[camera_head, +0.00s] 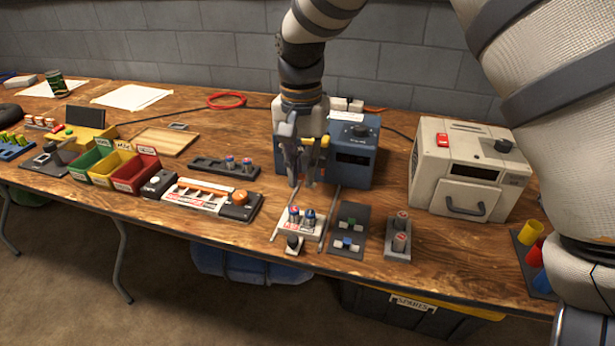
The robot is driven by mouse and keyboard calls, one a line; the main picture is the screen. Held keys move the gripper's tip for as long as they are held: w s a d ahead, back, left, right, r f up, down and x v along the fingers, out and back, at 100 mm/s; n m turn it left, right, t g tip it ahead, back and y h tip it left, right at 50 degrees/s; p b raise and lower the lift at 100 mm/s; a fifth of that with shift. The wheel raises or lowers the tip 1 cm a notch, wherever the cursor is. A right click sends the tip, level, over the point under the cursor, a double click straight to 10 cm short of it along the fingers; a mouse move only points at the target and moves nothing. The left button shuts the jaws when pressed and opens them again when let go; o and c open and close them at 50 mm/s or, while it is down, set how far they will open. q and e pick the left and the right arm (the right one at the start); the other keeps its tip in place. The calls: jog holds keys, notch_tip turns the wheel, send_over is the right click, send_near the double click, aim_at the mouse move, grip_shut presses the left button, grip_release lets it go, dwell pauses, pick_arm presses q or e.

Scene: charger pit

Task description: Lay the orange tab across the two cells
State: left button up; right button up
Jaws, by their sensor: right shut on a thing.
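Two cells with red and blue tops, the left one (293,214) and the right one (309,219), stand upright side by side in a white holder (291,231) near the front of the table. My right gripper (302,182) points down above and just behind the cells, apart from them. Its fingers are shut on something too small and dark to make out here. My left gripper is out of view.
A blue box (357,160) is behind the gripper, with a cream oven-like box (465,165) farther right. Colored bins (130,172) stand left.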

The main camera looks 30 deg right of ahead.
jog(key=shift+w+a+f, duration=0.1)
jog(key=shift+w+a, duration=0.05)
jog(key=shift+w, duration=0.1)
jog(key=shift+f, duration=0.35)
jog(key=f, duration=0.2)
jog(key=f+b, duration=0.1)
jog(key=f, duration=0.1)
jog(key=shift+s+d+f+b, duration=0.15)
jog(key=shift+d+f+b, duration=0.05)
jog(key=shift+f+b, duration=0.15)
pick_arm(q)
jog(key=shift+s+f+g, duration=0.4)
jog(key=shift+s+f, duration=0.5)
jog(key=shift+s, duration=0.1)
pick_arm(e)
jog(key=shift+f, duration=0.45)
pick_arm(q)
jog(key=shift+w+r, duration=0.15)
jog(key=shift+p, duration=0.3)
pick_arm(e)
jog(key=shift+f, duration=0.4)
jog(key=o, duration=0.8)
